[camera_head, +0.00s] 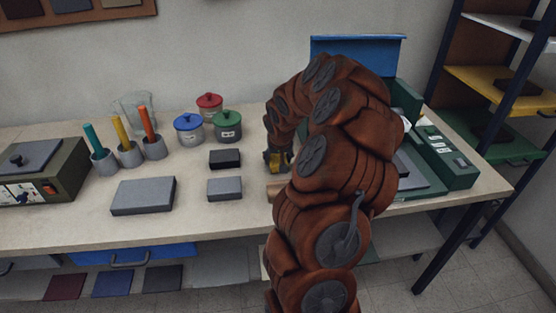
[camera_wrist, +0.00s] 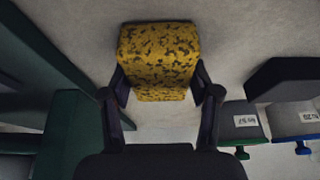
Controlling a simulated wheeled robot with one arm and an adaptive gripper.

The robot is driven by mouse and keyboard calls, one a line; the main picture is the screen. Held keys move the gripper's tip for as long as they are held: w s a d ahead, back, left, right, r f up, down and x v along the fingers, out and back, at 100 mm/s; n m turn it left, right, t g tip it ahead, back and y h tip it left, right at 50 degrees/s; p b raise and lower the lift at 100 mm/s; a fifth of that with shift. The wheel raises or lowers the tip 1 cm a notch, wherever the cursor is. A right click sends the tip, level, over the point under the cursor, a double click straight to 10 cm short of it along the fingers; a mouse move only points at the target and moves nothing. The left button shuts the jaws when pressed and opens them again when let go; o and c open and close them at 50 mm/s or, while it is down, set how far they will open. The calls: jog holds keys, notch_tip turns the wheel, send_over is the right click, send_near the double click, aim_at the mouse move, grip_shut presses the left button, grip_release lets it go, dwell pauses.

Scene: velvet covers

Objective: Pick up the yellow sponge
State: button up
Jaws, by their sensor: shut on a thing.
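The yellow sponge (camera_wrist: 158,62), speckled with dark patches, is between the two fingers of my gripper (camera_wrist: 160,88) in the wrist view. The fingers are shut on its left and right sides. In the head view, my gripper (camera_head: 278,160) is at the end of my brown arm, above the table, with a small bit of yellow showing at it. My arm hides most of the sponge and part of the table there. I cannot tell from these views how high the sponge is above the table.
The table (camera_head: 70,220) holds a grey block (camera_head: 143,196), a smaller grey block (camera_head: 225,188) and a black block (camera_head: 225,158). Blue (camera_head: 188,128), red (camera_head: 209,105) and green (camera_head: 227,124) lidded pots stand behind. A green case (camera_head: 448,155) is on the right.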

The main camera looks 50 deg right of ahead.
aim_at(278, 157)
notch_tip(278, 157, up, 10)
jog(key=shift+b, duration=1)
